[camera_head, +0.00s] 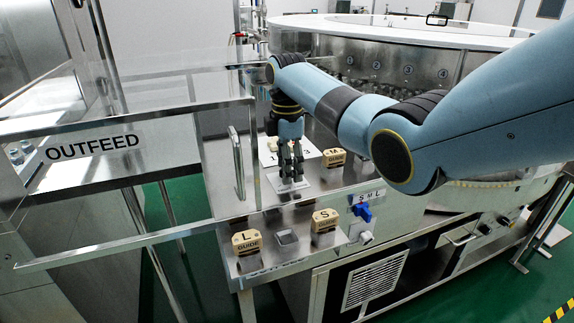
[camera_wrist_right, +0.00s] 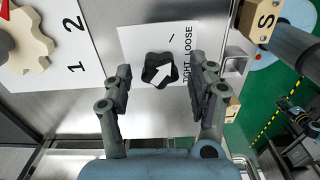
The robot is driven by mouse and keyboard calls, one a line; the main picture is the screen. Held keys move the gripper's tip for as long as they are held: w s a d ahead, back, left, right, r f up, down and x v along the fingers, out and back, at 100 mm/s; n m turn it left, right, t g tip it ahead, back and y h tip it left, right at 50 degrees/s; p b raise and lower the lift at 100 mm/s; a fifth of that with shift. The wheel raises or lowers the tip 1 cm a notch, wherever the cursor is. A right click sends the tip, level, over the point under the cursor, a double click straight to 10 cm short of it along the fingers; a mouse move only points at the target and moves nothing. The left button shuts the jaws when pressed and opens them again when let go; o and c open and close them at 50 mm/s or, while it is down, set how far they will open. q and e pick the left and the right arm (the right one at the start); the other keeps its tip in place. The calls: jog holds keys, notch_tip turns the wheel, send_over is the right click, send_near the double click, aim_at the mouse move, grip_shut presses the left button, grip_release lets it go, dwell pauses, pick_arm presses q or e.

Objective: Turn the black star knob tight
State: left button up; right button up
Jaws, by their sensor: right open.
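The black star knob (camera_wrist_right: 153,78) shows in the right wrist view, with a white arrow on its face. It sits on a white plate marked TIGHT and LOOSE (camera_wrist_right: 130,42). My right gripper (camera_wrist_right: 160,74) is open. Its two fingers are on either side of the knob, with a visible gap on each side; I cannot tell how far above the plate the tips are. In the head view my right gripper (camera_head: 291,172) points down over the metal deck and hides the knob. My left gripper is not in view.
Guide blocks L (camera_head: 246,243), S (camera_head: 325,220) and M (camera_head: 335,158) stand around the deck. A blue selector (camera_head: 362,211) is on the front. A metal handle (camera_head: 236,162) rises left of the gripper.

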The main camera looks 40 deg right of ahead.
jog(key=c, duration=1.1)
jog(key=shift+c, duration=0.2)
